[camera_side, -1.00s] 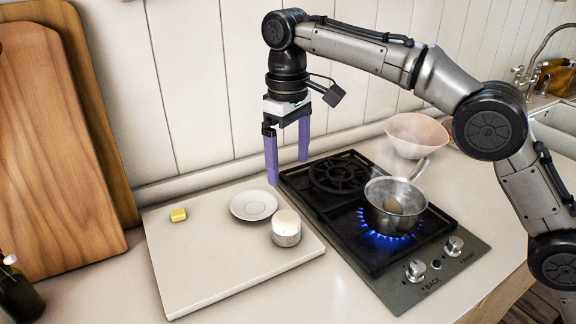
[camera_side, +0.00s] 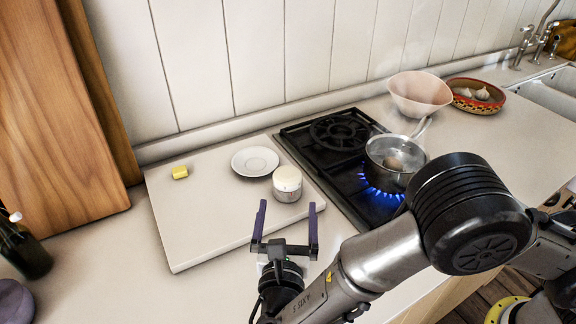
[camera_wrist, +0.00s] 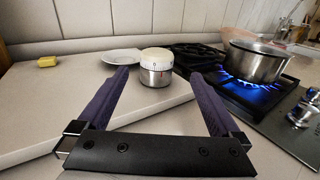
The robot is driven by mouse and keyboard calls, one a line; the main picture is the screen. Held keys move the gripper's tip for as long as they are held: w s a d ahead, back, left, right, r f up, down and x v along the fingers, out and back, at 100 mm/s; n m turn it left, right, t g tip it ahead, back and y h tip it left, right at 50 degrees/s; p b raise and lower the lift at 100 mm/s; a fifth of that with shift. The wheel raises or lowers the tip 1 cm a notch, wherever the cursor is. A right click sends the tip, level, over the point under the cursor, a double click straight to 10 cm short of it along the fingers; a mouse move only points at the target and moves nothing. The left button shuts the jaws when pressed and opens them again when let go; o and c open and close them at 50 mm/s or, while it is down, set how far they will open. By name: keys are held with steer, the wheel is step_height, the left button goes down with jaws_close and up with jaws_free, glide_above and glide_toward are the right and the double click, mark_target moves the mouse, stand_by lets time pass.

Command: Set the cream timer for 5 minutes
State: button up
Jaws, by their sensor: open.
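The cream timer (camera_side: 287,184) is a small round thing with a cream top and a silver base. It stands upright near the right edge of the pale board, and it also shows in the wrist view (camera_wrist: 157,68). My gripper (camera_side: 287,204) is open, with its two purple fingers pointing towards the timer from the front. In the wrist view the fingertips (camera_wrist: 158,72) lie to either side of the timer's picture, with the timer beyond them. Nothing is between the fingers. The dial's setting is too small to read.
The pale board (camera_side: 205,220) also holds a white saucer (camera_side: 255,161) and a yellow block (camera_side: 180,172). Right of it, a lit gas hob (camera_side: 340,180) carries a steaming pot (camera_side: 393,165). A pink bowl (camera_side: 420,95) and a patterned bowl (camera_side: 477,96) stand behind. A dark bottle (camera_side: 22,250) stands at left.

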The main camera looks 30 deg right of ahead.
mark_target(290, 167)
steer(key=shift+a+n, duration=0.1)
steer(key=shift+n, duration=0.2)
steer(key=shift+w, duration=0.3)
steer(key=x, duration=1.3)
steer(key=shift+r, duration=0.15)
steer(key=shift+c, duration=0.2)
steer(key=c, duration=1.2)
steer(key=shift+m+h, duration=0.4)
steer(key=shift+h, duration=0.1)
steer(key=shift+c, duration=0.2)
steer(key=shift+s+m+g+h, duration=0.1)
steer(key=shift+m+g+h, duration=0.2)
steer(key=shift+g, duration=0.1)
steer(key=o, duration=1.3)
